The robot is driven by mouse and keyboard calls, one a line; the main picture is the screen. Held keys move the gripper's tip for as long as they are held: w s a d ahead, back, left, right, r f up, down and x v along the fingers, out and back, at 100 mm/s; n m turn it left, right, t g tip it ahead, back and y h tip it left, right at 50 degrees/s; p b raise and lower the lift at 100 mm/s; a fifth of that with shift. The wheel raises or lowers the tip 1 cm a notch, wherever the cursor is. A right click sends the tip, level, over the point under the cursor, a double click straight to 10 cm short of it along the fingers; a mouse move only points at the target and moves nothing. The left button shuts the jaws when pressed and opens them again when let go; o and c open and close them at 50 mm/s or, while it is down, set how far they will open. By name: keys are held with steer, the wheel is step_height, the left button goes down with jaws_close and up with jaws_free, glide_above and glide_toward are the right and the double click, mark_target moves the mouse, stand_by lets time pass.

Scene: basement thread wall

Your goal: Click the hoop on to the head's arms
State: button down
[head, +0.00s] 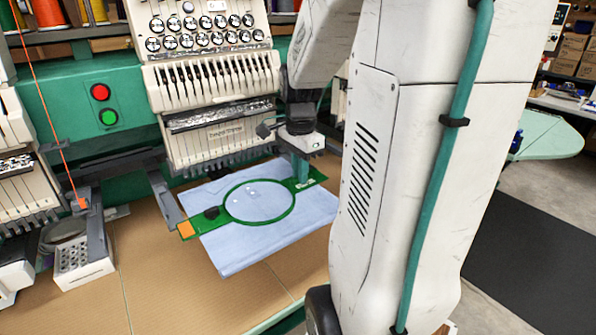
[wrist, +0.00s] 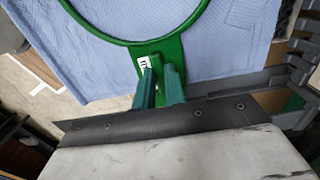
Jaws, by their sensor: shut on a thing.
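The green hoop (head: 229,212) holds a light blue cloth (head: 240,258) stretched flat below the embroidery head (head: 215,125). My gripper (head: 302,172) is shut on the hoop's right tab; the wrist view shows its teal fingers (wrist: 160,82) around the green tab (wrist: 172,50), beside a white label. The hoop's left tab has an orange end (head: 186,230), close to the tip of the head's grey left arm (head: 166,200). I cannot tell whether they touch. The head's other arm is mostly hidden in the head view; grey bracket parts (wrist: 268,80) show at right in the wrist view.
A brown worktable (head: 150,285) lies under the hoop, with clear room in front. A white perforated box (head: 84,268) and a neighbouring sewing head stand at the left. Red and green buttons (head: 105,104) sit on the machine body. My arm blocks much of the right side.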

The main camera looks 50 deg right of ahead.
mark_target(286, 173)
steer(key=shift+w+d+f, duration=0.1)
steer(key=shift+w+d, duration=0.15)
steer(key=shift+w, duration=0.7)
steer(key=shift+w+d+f, duration=0.1)
steer(key=shift+w+d, duration=0.2)
steer(key=shift+w, duration=0.65)
steer(key=shift+w+d+f, duration=0.1)
steer(key=shift+w+d, duration=0.15)
steer(key=shift+w, duration=0.7)
steer(key=shift+f, duration=0.15)
steer(key=shift+a+f, duration=0.1)
steer(key=shift+f, duration=0.05)
steer(key=c, duration=1.4)
jaws_free()
steer(key=shift+w+r, duration=0.1)
steer(key=shift+r, duration=0.4)
step_height(286, 173, up, 3)
steer(key=s+a, duration=0.2)
steer(key=s, duration=0.2)
steer(key=s+a, duration=0.2)
steer(key=s, duration=0.3)
steer(key=s+a+r, duration=0.1)
steer(key=s+a, duration=0.2)
steer(key=s, duration=0.2)
steer(key=shift+s, duration=0.25)
